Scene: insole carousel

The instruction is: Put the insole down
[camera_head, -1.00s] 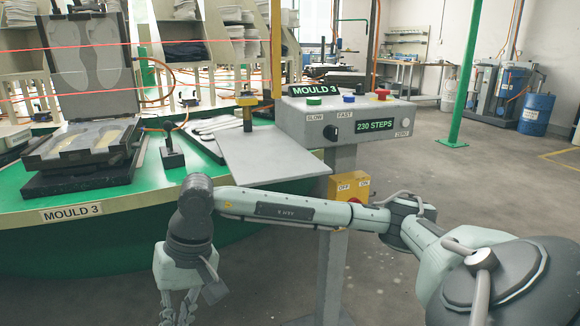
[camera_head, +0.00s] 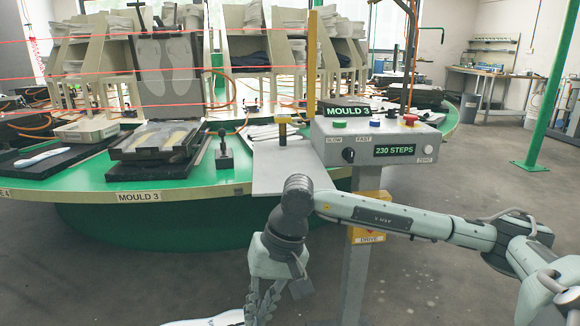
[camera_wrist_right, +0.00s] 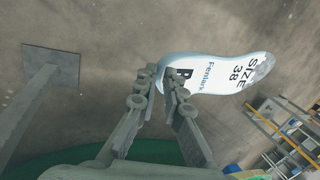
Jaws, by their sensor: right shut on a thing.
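My right gripper (camera_head: 263,303) is low in front of the green carousel, at the bottom of the head view. It is shut on a white insole (camera_head: 208,321), of which only a strip shows at the bottom edge there. In the right wrist view the fingertips (camera_wrist_right: 158,84) pinch the insole (camera_wrist_right: 218,70) near one end. Its printed face shows "SIZE 38", an "R" and a blue name. The floor lies beneath it. My left gripper is not in view.
Mould 3 (camera_head: 158,152) stands open on the carousel (camera_head: 90,182), its lid upright. Red beams cross above the mould. A pale insole-like piece (camera_head: 38,158) lies on a dark slab at left.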

